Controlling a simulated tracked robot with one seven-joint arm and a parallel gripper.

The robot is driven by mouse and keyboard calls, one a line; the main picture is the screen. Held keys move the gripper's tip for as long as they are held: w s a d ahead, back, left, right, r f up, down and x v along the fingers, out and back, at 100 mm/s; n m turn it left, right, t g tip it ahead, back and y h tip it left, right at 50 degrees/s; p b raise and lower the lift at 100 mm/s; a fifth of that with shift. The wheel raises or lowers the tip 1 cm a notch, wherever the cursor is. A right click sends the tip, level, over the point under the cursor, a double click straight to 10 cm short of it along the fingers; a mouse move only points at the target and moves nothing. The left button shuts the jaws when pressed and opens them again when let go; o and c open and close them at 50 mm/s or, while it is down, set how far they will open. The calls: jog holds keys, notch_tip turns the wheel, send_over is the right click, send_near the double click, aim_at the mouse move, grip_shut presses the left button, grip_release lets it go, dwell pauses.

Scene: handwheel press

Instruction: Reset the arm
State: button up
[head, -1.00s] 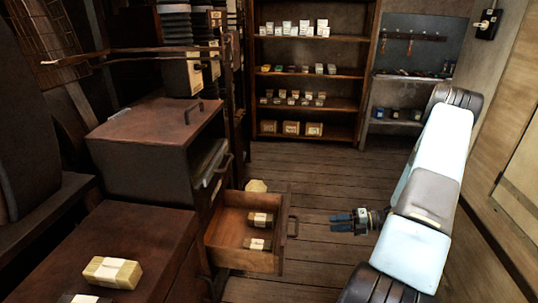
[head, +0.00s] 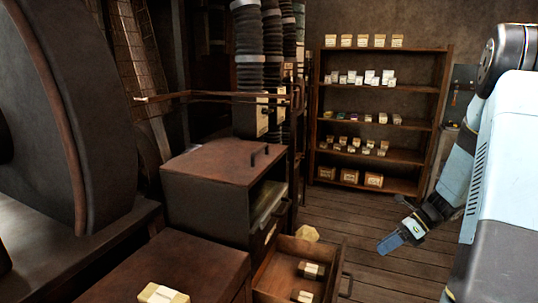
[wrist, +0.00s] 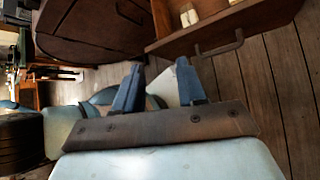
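My arm (head: 500,150) is pale blue and dark grey and fills the right side of the head view. My gripper (head: 390,246) hangs low at the end of it, with blue fingers over the plank floor. In the wrist view my gripper (wrist: 158,78) shows its two fingers apart, and I see nothing held between them. My gripper is to the right of the open drawer (head: 265,272), clear of its handle.
The drawer holds small pale-labelled packets (head: 312,270) and juts into the floor space. A metal cabinet (head: 215,185) stands behind it. Another labelled packet (head: 162,293) lies on the near cabinet top. Shelves (head: 385,155) with small boxes stand at the back. Floor (head: 370,225) between is clear.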

jog(key=s+a+r+n+t+h, duration=0.3)
jog(key=s+a+r+n+h, duration=0.2)
jog(key=s+r+n, duration=0.5)
jog(key=s+a+r+n+t+h, duration=0.3)
jog(key=s+a+r+n+h, duration=0.2)
jog(key=s+r+n, duration=0.5)
jog(key=shift+a+r+n, duration=0.45)
jog(key=shift+r+n, duration=2.15)
jog(key=shift+r, duration=0.25)
